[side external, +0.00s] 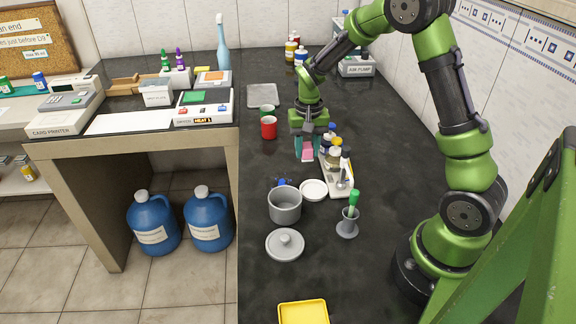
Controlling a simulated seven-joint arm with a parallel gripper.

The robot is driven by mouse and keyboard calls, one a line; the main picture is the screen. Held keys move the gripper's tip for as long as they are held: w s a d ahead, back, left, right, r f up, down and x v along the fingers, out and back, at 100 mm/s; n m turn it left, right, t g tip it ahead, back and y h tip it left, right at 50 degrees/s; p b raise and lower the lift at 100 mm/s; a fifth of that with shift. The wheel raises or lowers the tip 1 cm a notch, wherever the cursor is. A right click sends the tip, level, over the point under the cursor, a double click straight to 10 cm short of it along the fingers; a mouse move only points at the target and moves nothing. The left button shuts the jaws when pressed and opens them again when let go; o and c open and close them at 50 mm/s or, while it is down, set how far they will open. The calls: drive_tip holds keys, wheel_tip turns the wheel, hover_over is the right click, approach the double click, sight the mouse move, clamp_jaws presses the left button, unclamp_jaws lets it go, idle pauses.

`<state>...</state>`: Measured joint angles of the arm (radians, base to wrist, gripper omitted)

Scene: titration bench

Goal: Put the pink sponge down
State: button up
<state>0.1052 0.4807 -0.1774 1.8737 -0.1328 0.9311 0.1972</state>
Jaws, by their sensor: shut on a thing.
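The pink sponge (307,154) is small and block-like. My gripper (305,147) is shut on it, with its teal fingers on either side. The gripper points down over the dark bench, at the left edge of a white tray of bottles. I cannot tell whether the sponge touches the bench or hangs just above it.
The white tray (342,187) holds several small bottles. A white dish (314,190), a grey pot (285,204), its lid (285,244) and a grey holder (347,228) stand nearer. A red cup (268,128) is left of my gripper. A yellow tray (303,313) lies at the front.

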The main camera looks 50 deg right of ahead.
sight(306, 160)
drive_tip(key=shift+f, duration=2.15)
drive_tip(key=shift+f, duration=0.2)
drive_tip(key=o, duration=1.1)
drive_tip(key=shift+r, duration=0.15)
wheel_tip(306, 160, up, 12)
drive_tip(key=shift+a, duration=0.1)
drive_tip(key=s+a+r+n+t, duration=0.1)
drive_tip(key=s+a+r+t, duration=0.1)
drive_tip(key=s+a+r, duration=0.2)
drive_tip(key=s+a+r+n+t+y, duration=0.1)
drive_tip(key=s+a+r+n+t, duration=0.1)
drive_tip(key=s, duration=0.4)
drive_tip(key=s+a+r+n+t+y, duration=0.1)
drive_tip(key=s+a+r+n+t, duration=0.1)
drive_tip(key=s+a+r, duration=0.3)
drive_tip(key=shift+s+a+r+t, duration=0.2)
drive_tip(key=shift+s+a+t, duration=0.1)
drive_tip(key=shift+a, duration=0.25)
drive_tip(key=shift+s+a+r+t, duration=0.15)
drive_tip(key=shift+a+t, duration=0.15)
drive_tip(key=shift+a, duration=0.25)
